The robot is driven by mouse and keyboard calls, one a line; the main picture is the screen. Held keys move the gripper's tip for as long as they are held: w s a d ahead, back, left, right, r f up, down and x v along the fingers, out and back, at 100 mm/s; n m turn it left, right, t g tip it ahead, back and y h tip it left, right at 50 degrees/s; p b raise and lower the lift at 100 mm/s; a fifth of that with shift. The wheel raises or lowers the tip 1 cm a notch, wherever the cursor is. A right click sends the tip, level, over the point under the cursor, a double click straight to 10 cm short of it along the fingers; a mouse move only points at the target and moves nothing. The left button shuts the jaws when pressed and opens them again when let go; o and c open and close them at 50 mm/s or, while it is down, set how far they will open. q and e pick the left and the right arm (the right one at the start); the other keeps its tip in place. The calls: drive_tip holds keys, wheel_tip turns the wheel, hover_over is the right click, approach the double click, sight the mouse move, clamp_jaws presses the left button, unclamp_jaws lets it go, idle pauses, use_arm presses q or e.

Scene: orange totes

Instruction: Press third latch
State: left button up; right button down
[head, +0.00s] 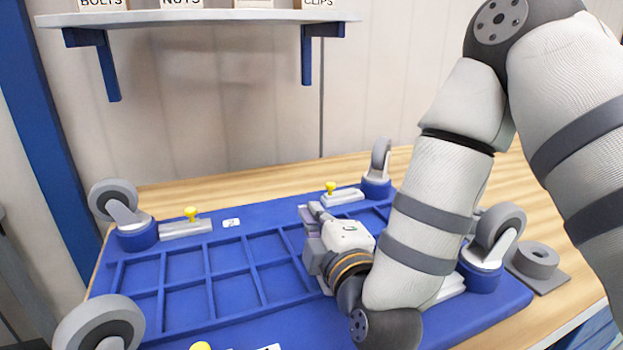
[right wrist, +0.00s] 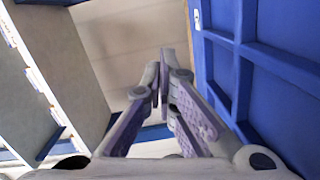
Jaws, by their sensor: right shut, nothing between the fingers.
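A blue panel (head: 185,275) with a raised grid of ribs lies on the wooden table. Latches with yellow knobs sit on silver plates near its corners: one at the back left (head: 191,214), one at the back right (head: 331,188). A yellow knob (head: 200,346) shows at the front edge of the picture. A silver plate (head: 450,288) at the right is partly hidden by my right arm. My right gripper (head: 314,210) is shut and empty over the grid, nearest the back right latch but apart from it. Its fingers also show in the right wrist view (right wrist: 160,75), beside the blue panel (right wrist: 285,95). My left gripper is out of view.
Grey caster wheels stand up at the panel's corners, at the back left (head: 112,197), back right (head: 381,158), front left (head: 100,322) and right (head: 498,228). A shelf (head: 200,17) with labels hangs behind.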

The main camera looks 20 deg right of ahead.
drive_tip(key=shift+s, duration=0.3)
drive_tip(key=w, duration=0.3)
drive_tip(key=w+d+b, duration=0.1)
drive_tip(key=w, duration=0.2)
drive_tip(key=w+f, duration=0.1)
drive_tip(key=w, duration=0.2)
drive_tip(key=shift+w+d, duration=0.15)
drive_tip(key=shift+w, duration=0.15)
drive_tip(key=d, duration=0.3)
drive_tip(key=shift+w+d, duration=0.2)
drive_tip(key=shift+w, duration=0.15)
drive_tip(key=shift+d+f, duration=0.1)
drive_tip(key=shift+d, duration=0.2)
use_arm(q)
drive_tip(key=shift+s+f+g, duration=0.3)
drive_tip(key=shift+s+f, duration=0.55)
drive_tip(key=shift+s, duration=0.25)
